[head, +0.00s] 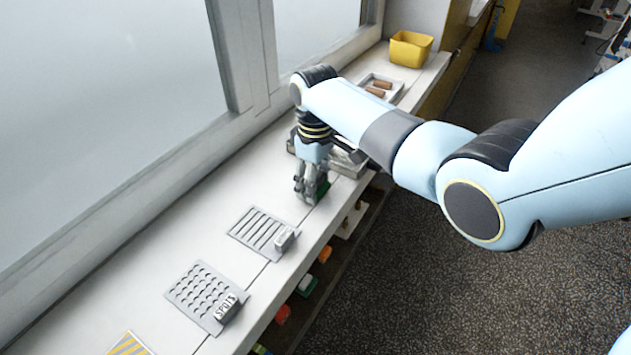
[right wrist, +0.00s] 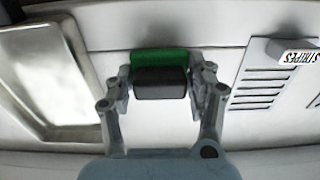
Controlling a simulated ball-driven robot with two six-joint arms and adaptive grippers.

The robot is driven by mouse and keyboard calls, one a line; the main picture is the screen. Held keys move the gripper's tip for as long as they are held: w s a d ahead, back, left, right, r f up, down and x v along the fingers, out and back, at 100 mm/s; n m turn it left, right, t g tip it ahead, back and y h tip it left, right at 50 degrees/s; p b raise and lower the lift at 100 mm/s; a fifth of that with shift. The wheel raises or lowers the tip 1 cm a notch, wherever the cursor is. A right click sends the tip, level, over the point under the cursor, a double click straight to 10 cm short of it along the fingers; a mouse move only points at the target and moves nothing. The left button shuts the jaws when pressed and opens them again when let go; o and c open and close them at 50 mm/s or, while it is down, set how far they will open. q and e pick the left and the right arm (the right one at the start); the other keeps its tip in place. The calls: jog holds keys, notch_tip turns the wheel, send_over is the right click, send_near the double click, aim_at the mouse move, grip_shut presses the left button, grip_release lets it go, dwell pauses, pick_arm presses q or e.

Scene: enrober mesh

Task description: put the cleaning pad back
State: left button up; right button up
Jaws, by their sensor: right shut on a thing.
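The cleaning pad (right wrist: 160,58) is a small block with a green part and a dark grey part. My right gripper (right wrist: 160,85) is shut on it, one finger at each side. Whether the pad touches the counter I cannot tell. My left gripper is not in view.
A metal tray (right wrist: 98,85) lies beside the gripper, partly hidden by my arm in the head view. The stripes plate (head: 246,221) and the spots plate (head: 180,288) lie nearer on the counter. A yellow bin (head: 410,50) stands at the far end.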

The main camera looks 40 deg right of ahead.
jog(key=shift+f, duration=0.2)
jog(key=o, duration=1.1)
jog(key=shift+f, duration=0.1)
jog(key=shift+r, duration=0.2)
notch_tip(320, 180, up, 12)
jog(key=shift+f+p, duration=0.1)
jog(key=shift+p, duration=0.2)
